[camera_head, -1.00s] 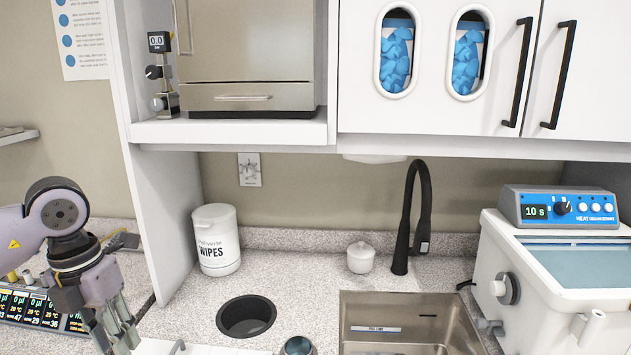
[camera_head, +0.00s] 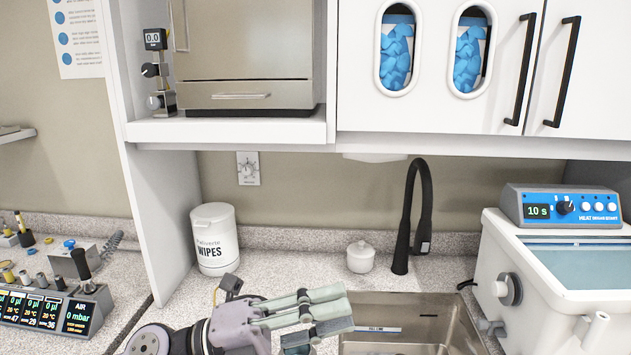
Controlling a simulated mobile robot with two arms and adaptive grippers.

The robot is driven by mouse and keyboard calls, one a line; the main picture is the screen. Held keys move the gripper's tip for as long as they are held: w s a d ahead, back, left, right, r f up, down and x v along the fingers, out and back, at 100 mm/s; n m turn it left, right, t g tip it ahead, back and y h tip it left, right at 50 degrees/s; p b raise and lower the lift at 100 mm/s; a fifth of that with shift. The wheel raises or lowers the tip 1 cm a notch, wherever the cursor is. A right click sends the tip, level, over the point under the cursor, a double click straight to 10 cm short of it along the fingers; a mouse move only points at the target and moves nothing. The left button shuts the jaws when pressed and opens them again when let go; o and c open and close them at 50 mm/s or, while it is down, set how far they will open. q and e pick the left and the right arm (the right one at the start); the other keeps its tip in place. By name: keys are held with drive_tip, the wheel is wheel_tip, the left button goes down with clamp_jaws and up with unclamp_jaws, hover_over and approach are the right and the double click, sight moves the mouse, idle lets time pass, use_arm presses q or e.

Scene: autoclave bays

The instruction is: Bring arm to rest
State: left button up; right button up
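My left arm comes in from the lower left, and my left gripper (camera_head: 336,308) is in the bottom middle of the head view. Its grey-green fingers point right, over the counter beside the sink's left edge. The fingers overlap from this angle, so I cannot tell whether they are open or shut. No held object is visible between them. My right gripper is not in view.
The gripper covers the counter's round hole and partly the steel sink (camera_head: 440,312). Behind stand a wipes tub (camera_head: 214,240), a white lidded jar (camera_head: 360,257) and a black faucet (camera_head: 413,215). A heated bath (camera_head: 560,275) stands right, a control panel (camera_head: 45,312) left.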

use_arm(q)
drive_tip(key=w+a+f+n+t+y, duration=0.35)
drive_tip(key=a+n+t+y, duration=0.25)
drive_tip(key=n+t, duration=0.45)
drive_tip(key=w+a+f+n+t+y, duration=0.2)
drive_tip(key=w+a+n+t+y, duration=0.4)
drive_tip(key=n, duration=0.7)
drive_tip(key=s+a+f+n+g+y, duration=0.2)
drive_tip(key=a+f+n+y, duration=0.2)
drive_tip(key=f, duration=0.4)
drive_tip(key=s+a+f+n+g+y, duration=0.3)
drive_tip(key=a+f+n+y, duration=0.1)
drive_tip(key=f, duration=0.5)
drive_tip(key=s+a+f+n+g, duration=0.1)
drive_tip(key=s+f+g, duration=0.4)
drive_tip(key=s+f, duration=0.45)
drive_tip(key=s+a+f+n+g, duration=0.1)
drive_tip(key=s+f+g, duration=0.5)
drive_tip(key=s, duration=0.6)
wheel_tip(320, 180, down, 33)
drive_tip(key=s+b, duration=0.2)
drive_tip(key=b, duration=0.4)
drive_tip(key=s+a+f+g+b, duration=0.2)
drive_tip(key=s+a+f+b, duration=0.1)
drive_tip(key=s+f, duration=1.2)
wheel_tip(320, 180, down, 4)
drive_tip(key=shift+f+b, duration=0.1)
drive_tip(key=shift+b, duration=0.4)
